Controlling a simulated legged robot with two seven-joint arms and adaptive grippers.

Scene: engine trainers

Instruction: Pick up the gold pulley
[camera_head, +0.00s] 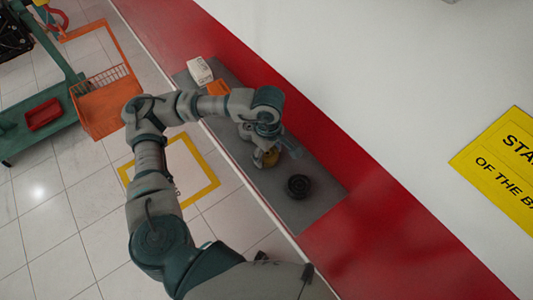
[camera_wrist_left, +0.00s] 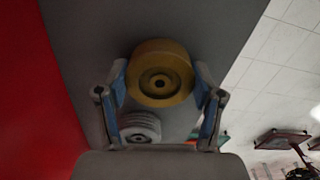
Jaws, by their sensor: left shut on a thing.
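The gold pulley (camera_head: 270,158) shows under my left gripper (camera_head: 273,150) on the grey mat in the head view, partly hidden by the hand. In the left wrist view the gold pulley (camera_wrist_left: 160,75) is a thick ring with a dark centre hole. It sits between the two blue-padded fingers of my left gripper (camera_wrist_left: 161,80), which is shut on it. Whether the pulley touches the mat I cannot tell. My right gripper is not in view.
A black pulley (camera_head: 299,186) lies on the grey mat (camera_head: 318,205). A light grey grooved pulley (camera_wrist_left: 140,128) shows in the left wrist view. A white box (camera_head: 199,70) and an orange item (camera_head: 218,88) stand at the mat's far end. A white wall borders the red strip.

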